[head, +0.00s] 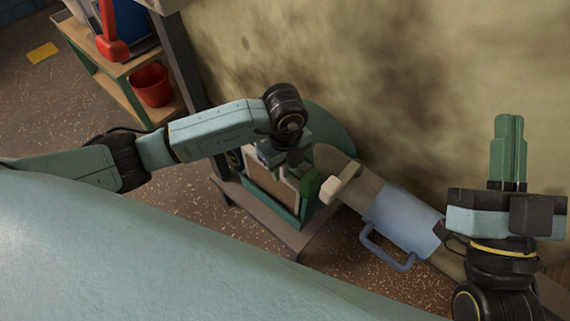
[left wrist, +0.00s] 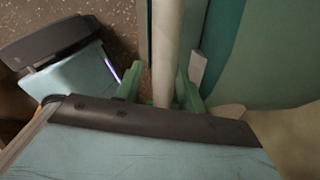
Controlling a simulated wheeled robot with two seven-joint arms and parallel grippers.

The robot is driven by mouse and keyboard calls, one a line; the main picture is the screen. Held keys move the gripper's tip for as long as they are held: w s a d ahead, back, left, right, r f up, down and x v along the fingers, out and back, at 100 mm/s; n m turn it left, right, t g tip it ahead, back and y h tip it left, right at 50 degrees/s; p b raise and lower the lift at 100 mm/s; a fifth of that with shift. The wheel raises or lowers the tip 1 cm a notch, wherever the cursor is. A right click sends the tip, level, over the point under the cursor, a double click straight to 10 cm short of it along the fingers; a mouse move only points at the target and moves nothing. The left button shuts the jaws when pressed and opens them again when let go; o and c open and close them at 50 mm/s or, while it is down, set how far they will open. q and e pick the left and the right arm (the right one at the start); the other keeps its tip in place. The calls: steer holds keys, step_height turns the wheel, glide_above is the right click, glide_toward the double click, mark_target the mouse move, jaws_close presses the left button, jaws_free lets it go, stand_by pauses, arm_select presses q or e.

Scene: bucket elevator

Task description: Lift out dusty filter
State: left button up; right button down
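The dusty filter (head: 270,188) is a tan-brown panel standing in a green box-like housing (head: 248,172) on a low ledge. My left gripper (head: 296,176) is at the top of this housing. In the left wrist view, its green fingers (left wrist: 160,85) stand on both sides of a pale upright edge (left wrist: 166,45), seemingly the filter's. A gap shows on the left finger's side, so the gripper looks open around it; contact on the right side is unclear. My right gripper (head: 508,150) is raised at the right, its green fingers together and empty, away from the filter.
A stained wall (head: 400,80) stands behind. A shelf (head: 120,68) with a red bucket (head: 151,85) is at the upper left. Speckled floor is open at the left.

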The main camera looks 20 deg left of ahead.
arm_select(q)
steer(key=c, duration=0.8)
jaws_close()
steer(key=shift+r, duration=0.1)
